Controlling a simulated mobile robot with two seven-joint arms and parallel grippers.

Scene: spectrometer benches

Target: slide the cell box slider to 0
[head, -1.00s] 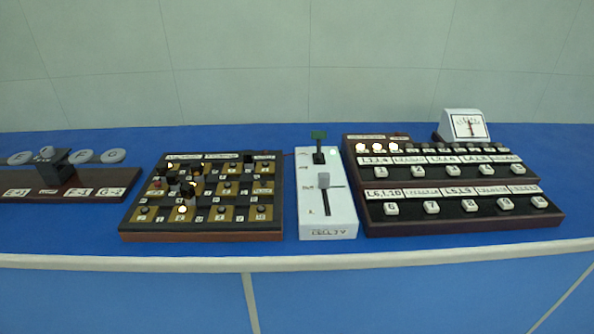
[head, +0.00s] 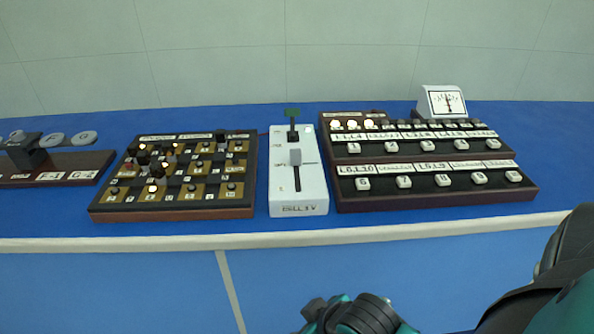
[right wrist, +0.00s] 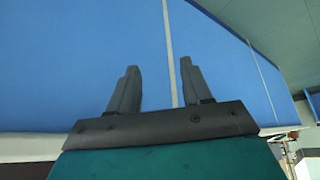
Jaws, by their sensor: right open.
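The cell box (head: 299,194) is a white box near the front edge of the blue bench, in the middle of the head view. Its grey slider knob (head: 295,157) stands in a dark vertical slot, toward the slot's far end. A green-topped black lever (head: 292,125) stands at the back of the box. My left gripper is not in view.
A board with several pegs (head: 175,209) lies left of the cell box. A two-tier key panel (head: 437,200) lies close on its right, with a dial meter (head: 442,102) behind. A dark rail with discs (head: 65,168) is far left.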

